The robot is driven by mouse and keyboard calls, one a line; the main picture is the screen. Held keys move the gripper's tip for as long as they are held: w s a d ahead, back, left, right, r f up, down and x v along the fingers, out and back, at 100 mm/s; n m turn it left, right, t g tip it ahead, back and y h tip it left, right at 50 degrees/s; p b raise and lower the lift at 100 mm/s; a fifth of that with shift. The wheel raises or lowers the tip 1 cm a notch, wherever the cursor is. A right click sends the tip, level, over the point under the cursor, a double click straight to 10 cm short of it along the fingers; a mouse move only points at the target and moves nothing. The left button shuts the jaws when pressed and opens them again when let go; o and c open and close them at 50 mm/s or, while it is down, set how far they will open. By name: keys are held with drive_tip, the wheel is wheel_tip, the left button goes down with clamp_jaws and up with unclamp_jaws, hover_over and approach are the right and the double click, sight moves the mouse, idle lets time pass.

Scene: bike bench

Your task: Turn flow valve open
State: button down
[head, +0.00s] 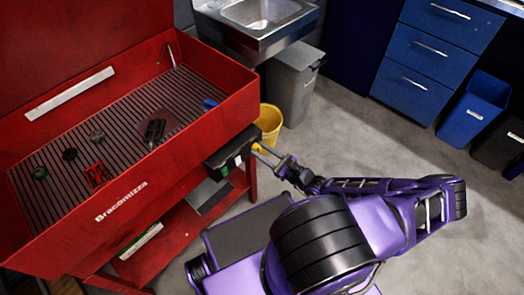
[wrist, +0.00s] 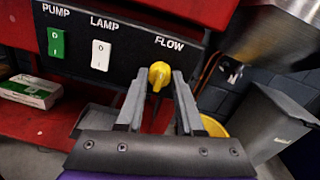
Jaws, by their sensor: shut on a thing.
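The flow valve (wrist: 159,72) is a yellow knob below the word FLOW on the black control panel (wrist: 120,64). Its narrow grip points about straight down in the wrist view. My gripper (wrist: 160,80) is shut on the valve, one grey finger on each side. In the head view, my gripper (head: 270,157) reaches the right end of the panel from the right. There the yellow of the valve (head: 256,146) is small and partly covered by the fingers.
A green PUMP switch (wrist: 57,43) and a white LAMP switch (wrist: 101,54) sit left of the valve. The red parts washer (head: 110,222) carries the panel. A yellow bucket (head: 269,122) and a grey bin (head: 293,85) stand behind my gripper. Open floor lies to the right.

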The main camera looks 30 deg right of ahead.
drive_tip(key=shift+m, duration=0.3)
drive_tip(key=m, duration=1.3)
drive_tip(key=shift+f+t, duration=0.1)
drive_tip(key=shift+t, duration=0.3)
drive_tip(key=shift+m, duration=0.3)
drive_tip(key=c, duration=0.5)
unclamp_jaws()
drive_tip(key=shift+c, duration=0.2)
drive_tip(key=shift+s, duration=0.1)
